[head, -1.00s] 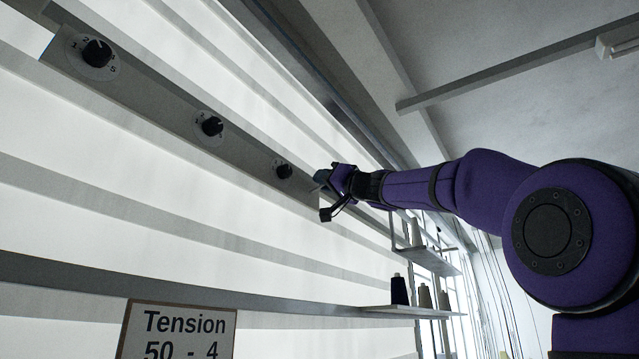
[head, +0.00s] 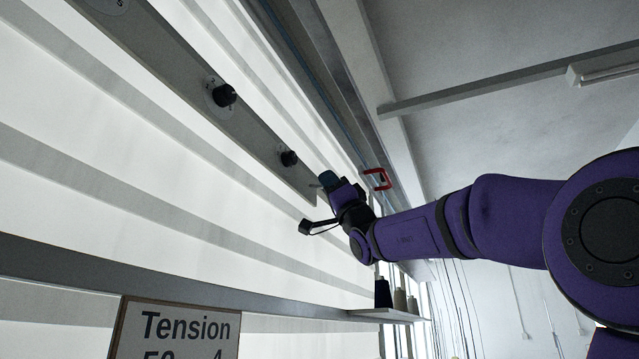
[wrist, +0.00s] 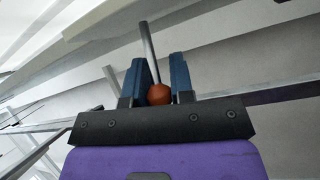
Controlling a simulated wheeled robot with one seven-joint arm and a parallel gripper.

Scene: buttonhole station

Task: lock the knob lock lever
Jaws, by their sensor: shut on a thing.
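The lock lever shows in the wrist view as a thin grey rod (wrist: 147,45) with an orange-red ball (wrist: 159,94) at its near end. The blue fingers of my gripper (wrist: 160,64) stand on both sides of the ball and are shut on it. In the head view my gripper (head: 328,181) is at the right end of the grey panel, just right of the last black knob (head: 289,158). The lever cannot be made out there, and its pivot is hidden. Another black knob (head: 223,95) sits further up the panel.
The grey panel (head: 170,70) runs diagonally in front of pale slats. A red bracket (head: 386,176) shows just right of my gripper. Thread cones (head: 383,292) stand on a shelf below my arm. A Tension sign (head: 180,328) is at the lower left.

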